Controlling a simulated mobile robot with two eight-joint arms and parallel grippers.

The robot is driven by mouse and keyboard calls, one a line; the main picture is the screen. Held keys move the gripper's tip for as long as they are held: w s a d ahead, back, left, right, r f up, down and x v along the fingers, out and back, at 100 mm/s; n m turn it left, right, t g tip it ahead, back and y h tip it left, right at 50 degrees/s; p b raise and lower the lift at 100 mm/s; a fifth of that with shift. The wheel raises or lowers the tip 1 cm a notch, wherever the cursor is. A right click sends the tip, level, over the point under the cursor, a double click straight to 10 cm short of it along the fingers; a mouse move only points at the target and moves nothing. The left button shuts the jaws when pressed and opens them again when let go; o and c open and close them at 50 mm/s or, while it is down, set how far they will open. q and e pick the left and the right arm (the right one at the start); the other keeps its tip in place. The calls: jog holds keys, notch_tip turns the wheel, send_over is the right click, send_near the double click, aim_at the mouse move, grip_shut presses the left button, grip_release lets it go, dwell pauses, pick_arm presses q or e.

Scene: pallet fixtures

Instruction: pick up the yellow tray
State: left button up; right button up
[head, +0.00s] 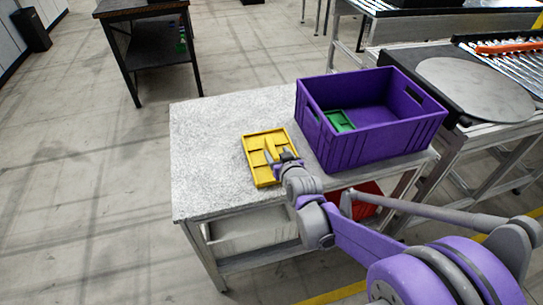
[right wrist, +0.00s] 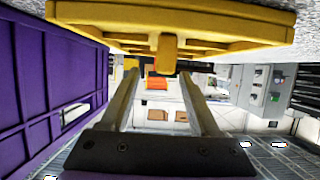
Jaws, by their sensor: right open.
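The yellow tray (head: 256,142) lies flat on the light grey tabletop, left of the purple crate, and has low dividers inside. My right gripper (head: 274,158) is over the tray's right part, and its fingers and wrist hide some of the tray. In the right wrist view the yellow tray (right wrist: 90,27) spans the top of the picture. There my right gripper (right wrist: 160,73) has its two fingers apart, with a yellow tab of the tray between their tips. No firm contact shows. My left gripper is not in view.
The purple crate (head: 395,138) stands at the table's right side with a small green tray (head: 340,121) inside. It also rises close on the left in the right wrist view (right wrist: 40,85). The grey tabletop (head: 205,150) is clear left of the yellow tray. A red bin (head: 366,198) sits below.

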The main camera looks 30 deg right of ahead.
aim_at(273, 149)
jog(key=x, duration=0.5)
jog(key=shift+w+a+b, duration=0.15)
jog(key=shift+w+b, duration=0.1)
jog(key=shift+b, duration=0.1)
grip_shut()
